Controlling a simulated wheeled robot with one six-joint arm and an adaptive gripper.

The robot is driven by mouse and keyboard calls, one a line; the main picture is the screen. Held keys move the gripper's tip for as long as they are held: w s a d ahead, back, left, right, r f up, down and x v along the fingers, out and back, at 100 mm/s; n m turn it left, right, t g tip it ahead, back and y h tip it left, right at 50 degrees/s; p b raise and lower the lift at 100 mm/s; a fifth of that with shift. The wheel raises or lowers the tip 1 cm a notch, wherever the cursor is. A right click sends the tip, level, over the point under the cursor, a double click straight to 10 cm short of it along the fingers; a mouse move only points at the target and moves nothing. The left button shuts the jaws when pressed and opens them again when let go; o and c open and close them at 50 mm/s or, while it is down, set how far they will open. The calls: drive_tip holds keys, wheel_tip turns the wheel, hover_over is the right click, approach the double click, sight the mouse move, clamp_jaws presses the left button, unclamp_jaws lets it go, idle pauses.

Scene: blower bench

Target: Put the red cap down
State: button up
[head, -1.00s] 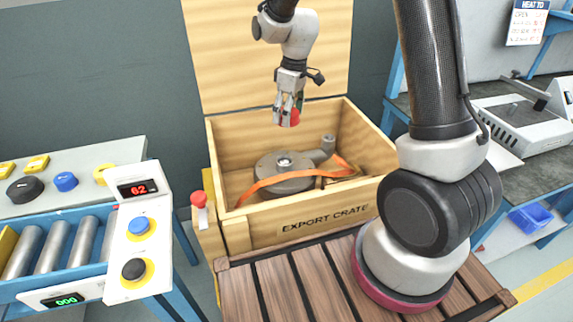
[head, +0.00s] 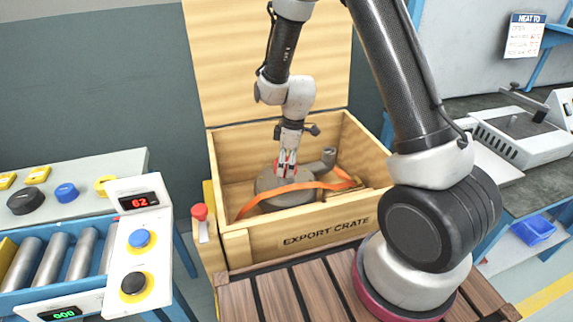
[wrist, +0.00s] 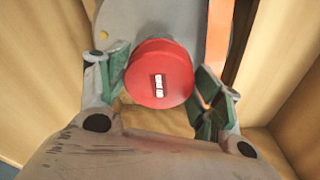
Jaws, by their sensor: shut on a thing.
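The red cap (wrist: 150,72) is round with a small white label, and it sits between my gripper's two green-padded fingers in the wrist view. My gripper (head: 286,168) is shut on the cap and points down inside the export crate (head: 325,237). It is over the middle of the grey blower (head: 268,186), which also shows behind the cap in the wrist view (wrist: 128,30). The gripper hides the blower's centre in the head view. I cannot tell whether the cap touches the blower.
An orange strap (head: 305,186) lies across the blower in the crate. The crate's open lid (head: 270,60) stands upright behind. A red-topped button post (head: 200,222) stands left of the crate. A roller conveyor (head: 50,258) is further left. A bench (head: 500,192) is at right.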

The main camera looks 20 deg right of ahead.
drive_tip(key=shift+f, duration=0.3)
drive_tip(key=shift+f, duration=0.55)
drive_tip(key=o, duration=0.8)
drive_tip(key=shift+o, duration=0.2)
